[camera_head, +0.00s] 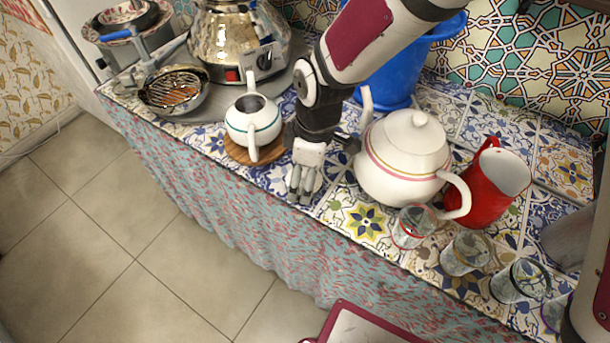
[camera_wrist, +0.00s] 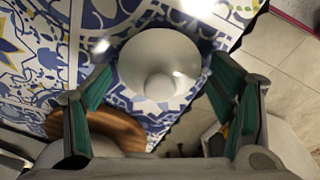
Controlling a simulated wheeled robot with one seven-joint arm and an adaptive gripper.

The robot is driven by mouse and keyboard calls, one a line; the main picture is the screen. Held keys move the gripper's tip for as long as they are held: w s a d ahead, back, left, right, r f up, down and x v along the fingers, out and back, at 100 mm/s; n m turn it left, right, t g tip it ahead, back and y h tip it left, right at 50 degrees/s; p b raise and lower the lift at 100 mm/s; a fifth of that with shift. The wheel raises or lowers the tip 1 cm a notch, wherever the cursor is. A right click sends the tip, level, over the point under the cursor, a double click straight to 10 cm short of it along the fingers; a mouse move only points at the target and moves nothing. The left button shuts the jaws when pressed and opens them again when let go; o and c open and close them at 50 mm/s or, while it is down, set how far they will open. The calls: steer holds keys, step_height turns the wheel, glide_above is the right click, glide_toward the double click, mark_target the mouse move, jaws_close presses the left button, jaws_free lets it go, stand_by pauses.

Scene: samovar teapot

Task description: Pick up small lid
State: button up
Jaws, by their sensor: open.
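The small lid (camera_wrist: 158,58) is white and round with a knob on top. In the wrist view it lies on the patterned tile counter near its edge, between my open fingers. My gripper (camera_wrist: 162,78) has teal pads, one on each side of the lid, with a gap showing on both sides. In the head view my gripper (camera_head: 303,190) points down at the counter's front edge, between the small white teapot (camera_head: 250,118) and the large white teapot (camera_head: 402,150). The lid cannot be made out there behind my gripper. The small teapot has no lid on and stands on a round wooden board (camera_head: 233,151).
The large teapot stands close to the right of my gripper, with a red pitcher (camera_head: 490,185) and several glasses, such as one clear glass (camera_head: 413,228), further right. A metal samovar (camera_head: 235,45) and a blue bucket (camera_head: 390,80) stand behind.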

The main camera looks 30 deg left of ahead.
steer(key=c, duration=1)
steer(key=shift+o, duration=0.2)
